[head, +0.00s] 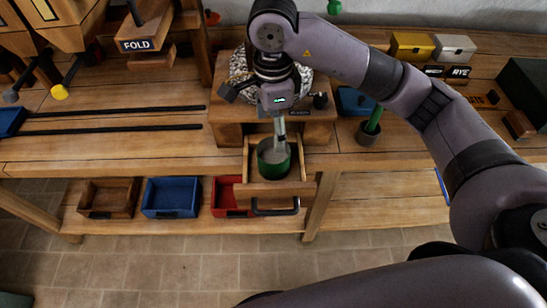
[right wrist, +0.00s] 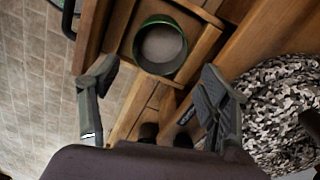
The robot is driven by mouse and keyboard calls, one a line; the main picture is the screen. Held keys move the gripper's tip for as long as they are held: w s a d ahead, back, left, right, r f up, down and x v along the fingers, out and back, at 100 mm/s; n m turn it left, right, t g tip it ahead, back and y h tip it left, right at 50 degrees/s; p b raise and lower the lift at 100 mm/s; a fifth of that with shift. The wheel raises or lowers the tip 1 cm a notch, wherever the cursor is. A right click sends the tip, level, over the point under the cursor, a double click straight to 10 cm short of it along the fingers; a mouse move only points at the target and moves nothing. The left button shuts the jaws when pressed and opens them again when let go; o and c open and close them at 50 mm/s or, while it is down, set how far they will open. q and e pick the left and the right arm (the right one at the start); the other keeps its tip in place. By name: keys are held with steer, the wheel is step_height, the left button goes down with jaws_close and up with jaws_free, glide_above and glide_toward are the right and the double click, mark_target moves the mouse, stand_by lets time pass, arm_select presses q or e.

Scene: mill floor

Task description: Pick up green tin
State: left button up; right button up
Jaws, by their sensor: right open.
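The green tin (head: 274,168) stands upright in an open wooden drawer (head: 300,188) that juts out from the front of the bench. It looks filled with something pale grey. My right gripper (head: 280,130) hangs over the drawer's back part, fingers pointing down, its tips overlapping the tin's far rim in the head view. In the right wrist view the open fingers (right wrist: 158,80) are spread wide with nothing between them. The tin (right wrist: 161,47) shows beyond the fingertips, its round rim and pale inside facing the camera. My left gripper is out of view.
The drawer has a dark handle (head: 275,208) and walls close around the tin. A black-and-white speckled mass (head: 238,65) sits behind my right gripper. A grey cup (head: 368,137) holding a green rod stands right of the drawer. A blue bin (head: 170,197) is on the lower shelf.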

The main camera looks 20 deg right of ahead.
mark_target(273, 152)
step_height(273, 152, down, 9)
steer(key=p, duration=0.2)
steer(key=shift+d+f+p, duration=0.1)
steer(key=shift+f+p, duration=0.1)
steer(key=shift+p, duration=0.15)
steer(key=shift+f, duration=0.2)
steer(key=shift+c, duration=0.5)
steer(key=c, duration=0.8)
steer(key=shift+c, duration=0.4)
steer(key=shift+r, duration=0.15)
